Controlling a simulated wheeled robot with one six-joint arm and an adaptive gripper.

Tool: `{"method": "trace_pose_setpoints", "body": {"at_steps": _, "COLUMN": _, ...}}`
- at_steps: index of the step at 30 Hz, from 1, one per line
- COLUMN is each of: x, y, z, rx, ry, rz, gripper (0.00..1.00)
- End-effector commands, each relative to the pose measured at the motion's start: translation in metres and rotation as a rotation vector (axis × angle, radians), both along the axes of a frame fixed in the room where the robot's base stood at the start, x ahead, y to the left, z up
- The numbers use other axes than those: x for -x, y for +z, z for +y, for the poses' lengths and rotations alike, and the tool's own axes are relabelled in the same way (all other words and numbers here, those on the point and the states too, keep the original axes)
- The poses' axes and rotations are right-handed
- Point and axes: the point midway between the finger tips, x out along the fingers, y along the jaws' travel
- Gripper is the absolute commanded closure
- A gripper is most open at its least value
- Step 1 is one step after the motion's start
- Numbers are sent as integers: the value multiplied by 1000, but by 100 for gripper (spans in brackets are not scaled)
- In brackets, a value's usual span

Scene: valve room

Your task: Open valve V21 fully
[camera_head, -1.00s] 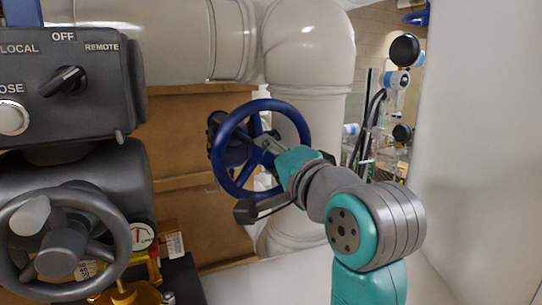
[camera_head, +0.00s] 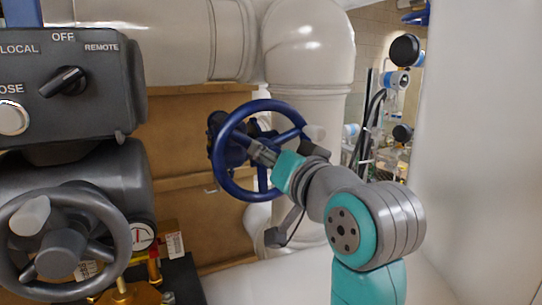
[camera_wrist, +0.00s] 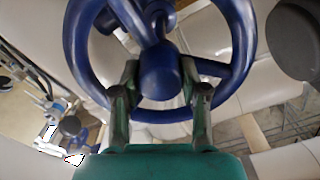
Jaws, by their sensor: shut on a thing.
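A blue handwheel (camera_head: 268,105) stands in front of the pale pipes, right of the grey control box. No V21 tag is legible on it. My gripper (camera_head: 261,151) reaches its middle from the right. In the wrist view, the two fingers of my gripper (camera_wrist: 162,93) lie on either side of the round blue hub (camera_wrist: 160,72) and are closed on it. The wheel's rim (camera_wrist: 74,45) and spokes surround them. My gripper hides part of the hub in the head view.
A black handwheel (camera_head: 118,225) and a control box (camera_head: 95,115) with a selector knob (camera_head: 63,81) stand at the left. A large pale pipe (camera_head: 310,55) rises behind the blue wheel. A pale wall (camera_head: 470,150) bounds the right.

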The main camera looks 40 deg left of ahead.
Motion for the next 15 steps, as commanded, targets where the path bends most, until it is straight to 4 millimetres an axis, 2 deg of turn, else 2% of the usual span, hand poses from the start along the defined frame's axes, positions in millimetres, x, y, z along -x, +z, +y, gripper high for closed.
{"method": "trace_pose_setpoints", "body": {"at_steps": 15, "x": 0, "y": -1, "z": 3, "rx": 212, "ry": 2, "rz": -510, "gripper": 95}}
